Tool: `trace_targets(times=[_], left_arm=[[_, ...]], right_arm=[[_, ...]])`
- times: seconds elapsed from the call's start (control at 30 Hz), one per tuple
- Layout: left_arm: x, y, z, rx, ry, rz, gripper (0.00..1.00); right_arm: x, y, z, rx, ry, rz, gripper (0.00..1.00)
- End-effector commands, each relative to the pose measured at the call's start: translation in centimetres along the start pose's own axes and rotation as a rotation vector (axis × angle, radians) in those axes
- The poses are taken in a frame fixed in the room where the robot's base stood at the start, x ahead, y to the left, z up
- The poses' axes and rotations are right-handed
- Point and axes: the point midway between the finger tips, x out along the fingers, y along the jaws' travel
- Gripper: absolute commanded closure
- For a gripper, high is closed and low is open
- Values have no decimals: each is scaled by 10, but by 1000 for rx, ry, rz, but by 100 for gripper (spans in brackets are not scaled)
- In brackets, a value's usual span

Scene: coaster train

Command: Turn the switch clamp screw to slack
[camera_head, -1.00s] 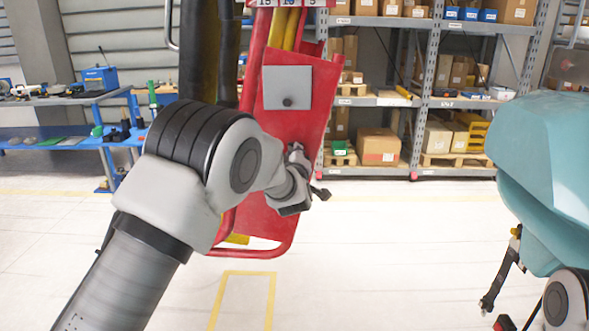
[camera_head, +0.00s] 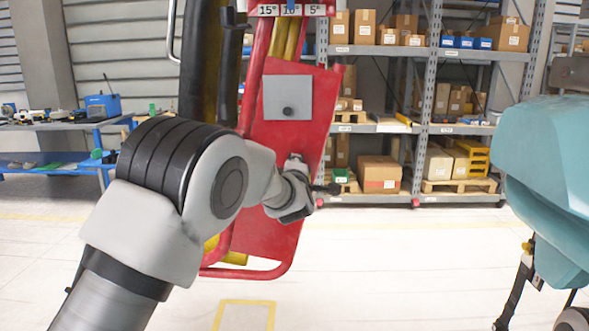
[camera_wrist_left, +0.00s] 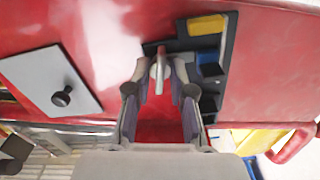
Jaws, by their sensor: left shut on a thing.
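My left gripper (camera_wrist_left: 160,85) is shut on a narrow grey upright piece (camera_wrist_left: 160,72), likely the switch clamp screw, between its fingertips in the left wrist view. The piece stands at a dark plate (camera_wrist_left: 231,45) carrying yellow and blue blocks, on a red panel (camera_wrist_left: 100,25). In the head view the left gripper (camera_head: 296,208) is at the right side of the red panel (camera_head: 268,148); the wrist hides the gripped piece there. A small dark lever-like piece (camera_head: 326,188) sticks out right beside the gripper. My right gripper is out of view.
A grey square plate (camera_head: 287,92) with a black knob is above the gripper on the panel. Labels reading 15°, 10°, 5° (camera_head: 290,10) are at the panel's top. A teal body (camera_head: 555,190) with a strap stands at right. Shelves (camera_head: 432,100) with boxes are behind.

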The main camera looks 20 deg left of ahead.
Motion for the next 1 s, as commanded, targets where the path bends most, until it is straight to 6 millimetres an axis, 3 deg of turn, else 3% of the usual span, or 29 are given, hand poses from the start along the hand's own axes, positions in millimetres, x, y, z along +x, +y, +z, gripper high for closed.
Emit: trace_targets(times=[0.2,0.23,0.3,0.67,1.0], left_arm=[[0,0,0,1,0,0,100],[0,0,0,1,0,0,70],[0,0,0,1,0,0,53],[-7,0,0,3,-1,-1,53],[-68,0,1,5,-1,0,53]], right_arm=[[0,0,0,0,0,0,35],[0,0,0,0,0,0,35],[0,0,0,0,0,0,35],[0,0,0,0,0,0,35],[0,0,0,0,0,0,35]])
